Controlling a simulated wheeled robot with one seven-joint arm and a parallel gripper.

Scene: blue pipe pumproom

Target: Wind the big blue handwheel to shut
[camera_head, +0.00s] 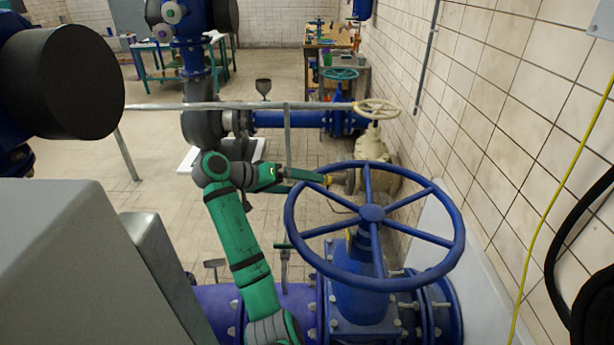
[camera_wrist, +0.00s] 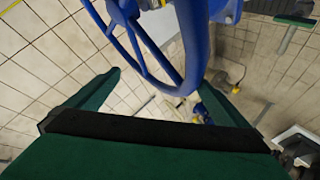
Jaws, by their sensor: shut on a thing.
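The big blue handwheel (camera_head: 372,213) has several spokes. It sits on top of a blue valve body (camera_head: 360,290) at the lower right of the head view. My gripper (camera_head: 312,181), green, reaches the far left part of the rim from the left and is shut on the wheel. In the wrist view the blue rim (camera_wrist: 165,72) runs between my two green fingers, nearer the right one. The exact contact on the rim is hard to see. The valve stem is mostly hidden below the hub.
A tiled wall (camera_head: 500,110) with a yellow cable (camera_head: 560,190) runs close on the right. A cream handwheel (camera_head: 378,109) on a cream valve stands behind the blue wheel. A grey rail (camera_head: 270,105) crosses behind my arm. Open tiled floor lies beyond.

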